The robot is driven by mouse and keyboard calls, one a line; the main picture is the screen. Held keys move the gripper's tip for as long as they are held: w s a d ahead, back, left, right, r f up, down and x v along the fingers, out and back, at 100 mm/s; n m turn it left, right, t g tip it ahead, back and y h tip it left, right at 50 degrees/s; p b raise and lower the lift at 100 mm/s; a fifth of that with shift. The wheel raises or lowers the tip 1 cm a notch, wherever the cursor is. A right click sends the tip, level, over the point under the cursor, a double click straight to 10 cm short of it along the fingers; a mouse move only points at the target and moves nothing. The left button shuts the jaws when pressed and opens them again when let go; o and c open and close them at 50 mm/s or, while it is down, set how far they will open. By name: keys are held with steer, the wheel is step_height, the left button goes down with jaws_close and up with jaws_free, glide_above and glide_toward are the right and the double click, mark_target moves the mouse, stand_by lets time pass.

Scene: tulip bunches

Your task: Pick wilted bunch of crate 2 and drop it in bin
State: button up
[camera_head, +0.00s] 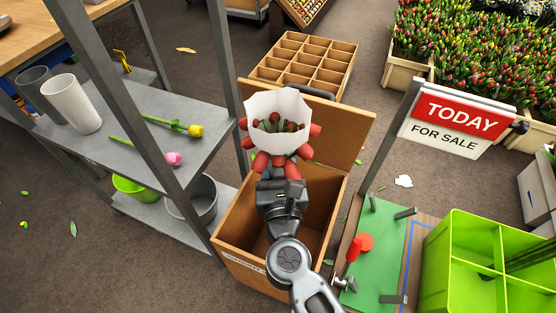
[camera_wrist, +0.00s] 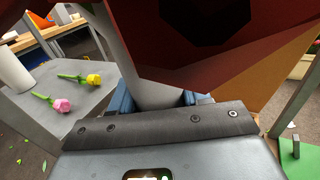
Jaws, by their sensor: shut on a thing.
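My gripper (camera_head: 277,183) is shut on a tulip bunch (camera_head: 279,112) in a white wrap, with drooping red heads hanging outside it. In the wrist view the pale lower part of the bunch (camera_wrist: 147,82) stands between the blue fingers, and large red shapes fill the top. My gripper and the bunch are over an open brown bin (camera_head: 238,244) with its lid (camera_head: 335,125) raised at the back. The bin's label is too small to read. A green crate (camera_head: 440,240) with compartments stands at the right; the visible compartments look empty. I cannot tell its number.
A grey shelf (camera_head: 115,130) at the left holds a white vase (camera_head: 71,104) and two loose tulips. A divided wooden tray (camera_head: 305,66) lies behind the bin. A sale sign (camera_head: 452,125) and green board (camera_head: 378,250) stand at the right.

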step_height(320, 180, down, 19)
steer(key=b, duration=1.7)
steer(key=shift+r, duration=0.2)
